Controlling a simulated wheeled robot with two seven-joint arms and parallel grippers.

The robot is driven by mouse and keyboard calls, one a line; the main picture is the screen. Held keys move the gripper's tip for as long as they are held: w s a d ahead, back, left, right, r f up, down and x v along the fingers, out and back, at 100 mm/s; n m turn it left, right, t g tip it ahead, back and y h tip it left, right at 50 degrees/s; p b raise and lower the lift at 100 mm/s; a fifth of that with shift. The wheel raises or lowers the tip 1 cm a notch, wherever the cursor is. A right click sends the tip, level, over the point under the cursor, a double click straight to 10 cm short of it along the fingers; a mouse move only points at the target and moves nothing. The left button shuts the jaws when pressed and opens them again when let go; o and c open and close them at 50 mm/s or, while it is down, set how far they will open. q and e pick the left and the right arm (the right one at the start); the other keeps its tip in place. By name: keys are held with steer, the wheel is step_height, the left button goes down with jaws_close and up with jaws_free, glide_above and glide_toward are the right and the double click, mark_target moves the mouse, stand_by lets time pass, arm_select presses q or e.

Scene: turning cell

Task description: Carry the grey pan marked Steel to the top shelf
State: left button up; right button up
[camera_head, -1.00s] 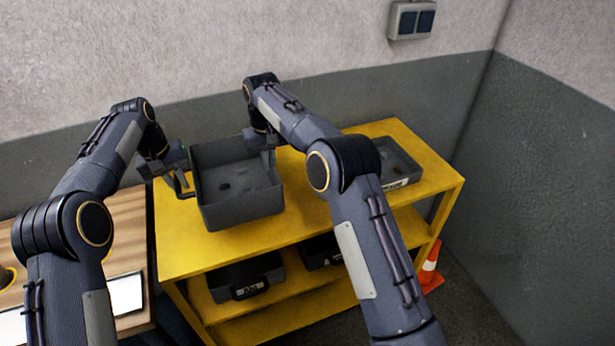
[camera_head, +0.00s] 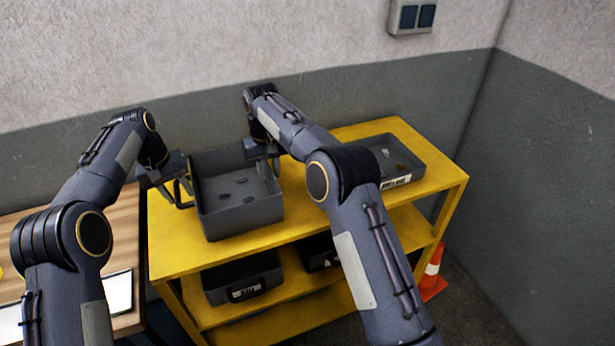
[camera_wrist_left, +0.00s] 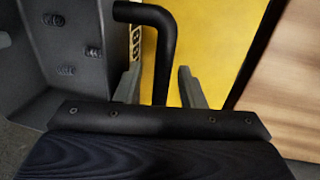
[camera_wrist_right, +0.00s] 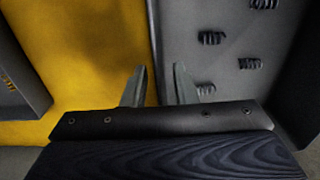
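A deep grey pan (camera_head: 240,216) with several small dark pieces inside sits at the left of the yellow rack's top shelf (camera_head: 185,250). No readable Steel label shows on it. My left gripper (camera_head: 180,188) is at its left side. In the left wrist view the fingers (camera_wrist_left: 160,85) stand apart either side of the black bar handle (camera_wrist_left: 150,15), with gaps. My right gripper (camera_head: 265,156) is at the pan's right side. In the right wrist view its fingers (camera_wrist_right: 160,85) are apart, near the pan's edge; its handle there is hidden.
A shallower grey pan (camera_head: 418,168) with a white label stands at the right of the top shelf. Dark pans (camera_head: 240,275) sit on the shelf below. A wooden table (camera_head: 125,240) is at left, an orange cone (camera_head: 433,278) at right, a wall behind.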

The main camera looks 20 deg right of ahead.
arm_select(q)
steer(key=shift+r, duration=0.15)
arm_select(e)
steer(key=shift+r, duration=0.15)
arm_select(q)
step_height(320, 180, up, 7)
steer(key=a, duration=0.1)
steer(key=shift+a, duration=0.15)
arm_select(e)
step_height(320, 180, up, 7)
steer(key=shift+r, duration=0.15)
stand_by(0.4)
